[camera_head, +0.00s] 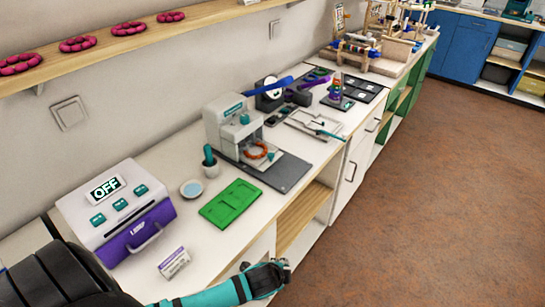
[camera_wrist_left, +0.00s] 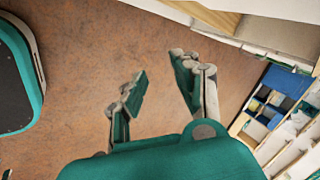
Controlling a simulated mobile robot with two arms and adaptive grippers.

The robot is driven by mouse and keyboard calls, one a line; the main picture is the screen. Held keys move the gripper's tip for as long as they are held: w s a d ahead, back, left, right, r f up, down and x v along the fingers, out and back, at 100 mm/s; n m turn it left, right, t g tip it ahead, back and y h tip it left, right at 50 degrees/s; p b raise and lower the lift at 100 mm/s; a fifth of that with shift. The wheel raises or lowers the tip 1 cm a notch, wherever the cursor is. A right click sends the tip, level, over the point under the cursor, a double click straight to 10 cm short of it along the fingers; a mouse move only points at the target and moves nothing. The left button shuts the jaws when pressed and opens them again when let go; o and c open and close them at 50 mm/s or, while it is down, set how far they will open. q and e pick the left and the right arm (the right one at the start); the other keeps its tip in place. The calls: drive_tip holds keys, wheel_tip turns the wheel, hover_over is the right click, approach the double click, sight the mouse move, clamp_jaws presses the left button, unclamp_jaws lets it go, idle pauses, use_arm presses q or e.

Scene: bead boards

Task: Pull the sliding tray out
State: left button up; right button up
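A white box-shaped device (camera_head: 110,200) with an OFF display and several teal buttons stands at the near left of the counter in the head view. Its purple front (camera_head: 136,238) has a bar handle (camera_head: 146,240) and looks closed; I cannot tell for sure that this is the sliding tray. My left gripper (camera_head: 284,268) is in front of the counter's edge, to the right of the device and apart from it. In the left wrist view, the left gripper (camera_wrist_left: 158,70) is open and empty, its fingers over the brown floor. My right gripper is not in view.
A small label card (camera_head: 174,262) stands just right of the purple front. A green board (camera_head: 230,203), a white dish (camera_head: 191,188) and a grey press machine (camera_head: 234,128) are further along the counter. The brown floor (camera_head: 440,210) is clear.

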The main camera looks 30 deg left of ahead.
sight(271, 154)
use_arm(q)
drive_tip(key=w+a+r+m+t, duration=0.1)
drive_tip(key=w+a+r+m, duration=0.2)
drive_tip(key=r+m, duration=0.2)
drive_tip(key=w+a+r+m+t+y, duration=0.1)
drive_tip(key=w+a+r+m+t, duration=0.1)
drive_tip(key=r, duration=0.5)
drive_tip(key=w+a+r+m+t+y+b, duration=0.1)
drive_tip(key=w+a+r+m, duration=0.3)
drive_tip(key=m, duration=0.5)
drive_tip(key=shift+w+a+r+t, duration=0.15)
drive_tip(key=shift+w+r+t, duration=0.15)
drive_tip(key=shift+w+r, duration=0.2)
drive_tip(key=shift+w+a+r+t, duration=0.15)
drive_tip(key=shift+w+r+t, duration=0.2)
drive_tip(key=shift+w, duration=0.25)
drive_tip(key=a+r+m+t+y, duration=0.1)
drive_tip(key=a+r+m, duration=0.35)
drive_tip(key=a, duration=0.25)
drive_tip(key=x, duration=1.7)
drive_tip(key=shift+r+b, duration=0.15)
drive_tip(key=shift+b, duration=0.2)
clamp_jaws()
